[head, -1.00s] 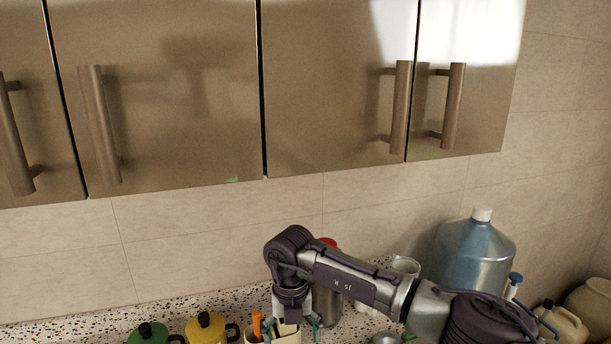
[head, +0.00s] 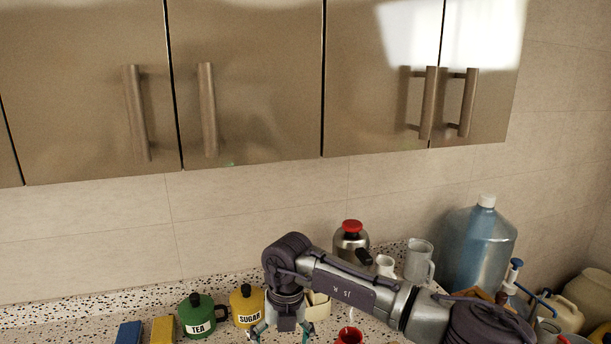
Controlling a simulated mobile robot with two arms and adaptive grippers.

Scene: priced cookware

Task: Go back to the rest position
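My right arm reaches in from the right in the head view. Its gripper (head: 282,332) points down over the speckled counter (head: 90,336), near the bottom edge of the picture. Its fingers are spread apart, with nothing seen between them, though the tips are close to the picture's edge. A cream container (head: 318,308) is partly hidden behind the gripper. My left gripper is not in view.
Green TEA (head: 198,313) and yellow SUGAR (head: 246,306) canisters stand left of the gripper. A red-lidded kettle (head: 351,242), glass jug (head: 419,262) and big blue bottle (head: 478,248) stand behind the arm. Metal cabinets (head: 250,90) hang above.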

